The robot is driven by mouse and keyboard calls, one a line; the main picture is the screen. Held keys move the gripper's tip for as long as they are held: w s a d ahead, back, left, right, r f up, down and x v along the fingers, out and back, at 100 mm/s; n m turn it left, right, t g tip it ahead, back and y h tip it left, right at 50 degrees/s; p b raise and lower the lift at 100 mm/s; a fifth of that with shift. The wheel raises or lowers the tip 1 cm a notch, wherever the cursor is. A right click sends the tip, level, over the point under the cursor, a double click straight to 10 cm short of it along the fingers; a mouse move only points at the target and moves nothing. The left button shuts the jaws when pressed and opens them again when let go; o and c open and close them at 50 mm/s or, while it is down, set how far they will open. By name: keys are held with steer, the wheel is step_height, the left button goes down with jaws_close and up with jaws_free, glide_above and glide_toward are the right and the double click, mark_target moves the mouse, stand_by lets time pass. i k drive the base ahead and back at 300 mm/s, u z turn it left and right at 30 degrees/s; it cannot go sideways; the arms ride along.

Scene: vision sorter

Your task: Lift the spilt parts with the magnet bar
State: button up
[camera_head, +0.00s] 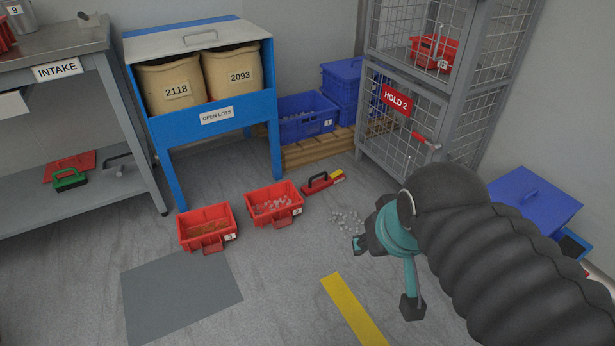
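The spilt parts (345,218) are small grey pieces scattered on the floor right of centre. What looks like the magnet bar (318,184), red with a black handle and a yellow end, lies on the floor behind them, near the pallet. My gripper (385,275) is open and empty, its fingers spread, in front and to the right of the spilt parts. My arm comes in from the right and hides some floor. A red bin (258,213) with grey parts stands left of the magnet bar. Another red bin (190,243) with brownish contents is farther left.
A blue stand (180,128) marked OPEN LOTS holds two sacks. Blue crates (304,128) sit on a wooden pallet (305,157). A mesh cage (395,100) marked HOLD 2 stands at the back. Floor is free around a grey mat (180,295) and yellow stripe (352,310).

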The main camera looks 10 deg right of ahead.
mark_target(314, 187)
steer(key=u, duration=0.2)
steer(key=i, duration=2)
steer(key=z, duration=0.15)
